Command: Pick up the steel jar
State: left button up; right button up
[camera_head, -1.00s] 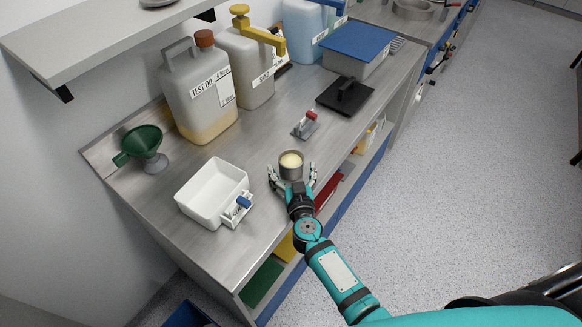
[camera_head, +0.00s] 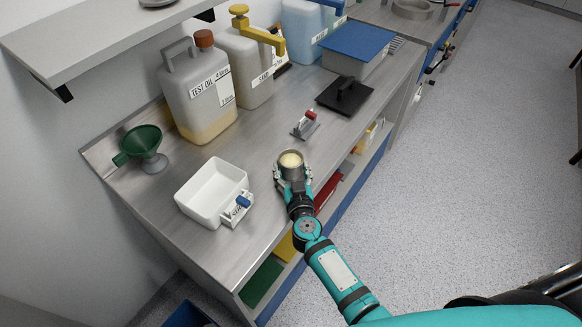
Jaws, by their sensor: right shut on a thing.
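The steel jar (camera_head: 291,164) is a small round metal vessel with a pale yellow content or top. It stands upright near the front edge of the steel bench (camera_head: 262,215). My right gripper (camera_head: 292,176) reaches in from the front and is shut on the jar, one finger on each side. The lower part of the jar is partly hidden by the gripper. I cannot see any gap between the jar and the bench top. My left gripper is not in view.
A white tray (camera_head: 207,188) with a blue-tipped item stands left of the jar. A red-tipped metal tool (camera_head: 307,124) and a black plate with a handle (camera_head: 345,95) lie behind it. A green funnel (camera_head: 142,143) and large jugs (camera_head: 198,100) line the wall.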

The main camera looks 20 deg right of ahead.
aim_at(289, 150)
jog(key=shift+r, duration=0.1)
jog(key=shift+r+p, duration=1.55)
jog(key=shift+r, duration=0.3)
jog(key=shift+s+d+f, duration=0.1)
jog(key=shift+s+d, duration=0.3)
jog(key=shift+s, duration=0.05)
jog(key=s+d+r+p, duration=0.1)
jog(key=s+d, duration=0.8)
jog(key=s, duration=0.2)
jog(key=shift+d+r, duration=0.15)
jog(key=shift+s, duration=0.15)
